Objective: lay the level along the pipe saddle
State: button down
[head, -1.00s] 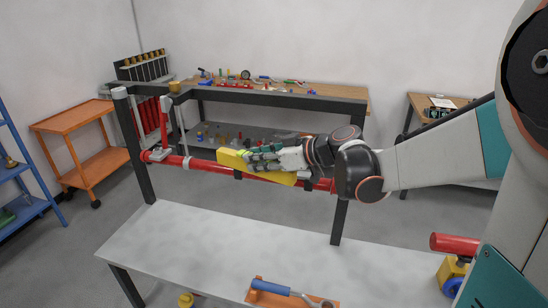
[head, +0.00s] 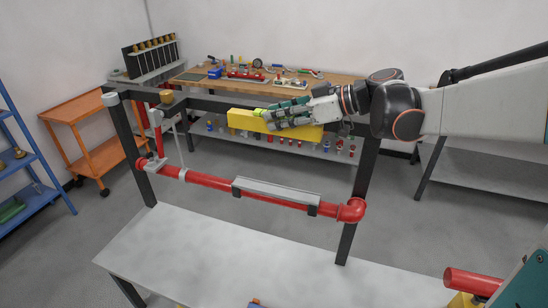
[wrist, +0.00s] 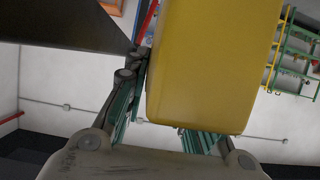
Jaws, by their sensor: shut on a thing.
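My gripper (head: 285,115) is shut on the yellow level (head: 245,122) and holds it in the air, long side across the picture, tilting slightly. In the wrist view the level (wrist: 210,65) fills the middle, between the fingers. The pipe saddle (head: 276,189) is a long grey channel on the red horizontal pipe (head: 208,180), with dark clamps at its ends. The saddle is empty. The level appears above the saddle in the head view and apart from it; the depth between them is hard to tell.
A grey table (head: 200,250) stands in front. Behind are a workbench with small parts (head: 200,90), an orange cart (head: 75,118) and a blue shelf (head: 45,195).

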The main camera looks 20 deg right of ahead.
jog(key=f+b, duration=0.1)
jog(key=f, duration=0.4)
jog(key=f+b, duration=0.1)
jog(key=f, duration=0.4)
jog(key=f+b, duration=0.1)
jog(key=f, duration=0.4)
jog(key=shift+w+d+f, duration=0.2)
jog(key=shift+w+f, duration=0.1)
jog(key=shift+w, duration=0.05)
jog(key=shift+f+b, duration=0.45)
jog(key=shift+f, duration=1.75)
jog(key=shift+s+r, duration=0.1)
jog(key=c, duration=1.3)
grip_release()
jog(key=shift+d, duration=0.15)
jog(key=p+v, duration=0.1)
jog(key=v, duration=1)
jog(key=shift+s+d+r, duration=0.25)
